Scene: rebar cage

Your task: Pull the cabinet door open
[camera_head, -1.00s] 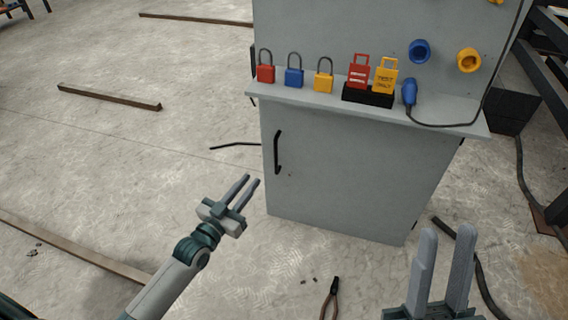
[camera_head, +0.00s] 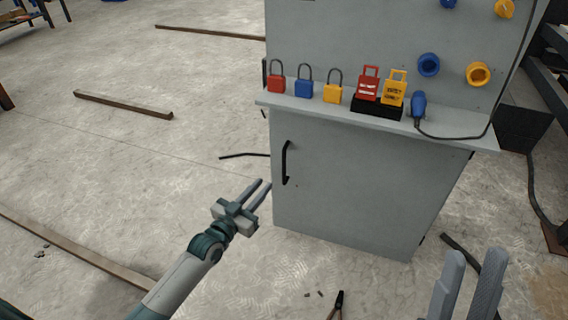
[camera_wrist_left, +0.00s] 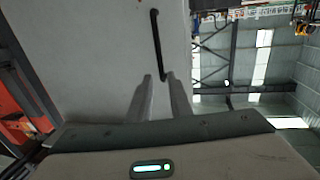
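The grey cabinet door (camera_head: 350,185) is closed flush on the cabinet front. Its black bar handle (camera_head: 287,162) stands upright near the door's left edge. My left gripper (camera_head: 262,186) is just left of and below the handle in the head view, with its fingers parted and empty. In the left wrist view the handle (camera_wrist_left: 157,45) runs up from near the fingertips, and the left gripper (camera_wrist_left: 157,78) shows a gap between its fingers. I cannot tell whether the handle's lower end lies between them. My right gripper (camera_head: 472,265) is open and empty at the lower right.
A ledge (camera_head: 300,104) above the door bears red, blue and yellow padlocks, tags in a black holder (camera_head: 377,108) and a blue plug (camera_head: 417,106). Pliers (camera_head: 338,303) lie on the floor. Bars lie on the floor at left; the floor beside the handle is mostly clear.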

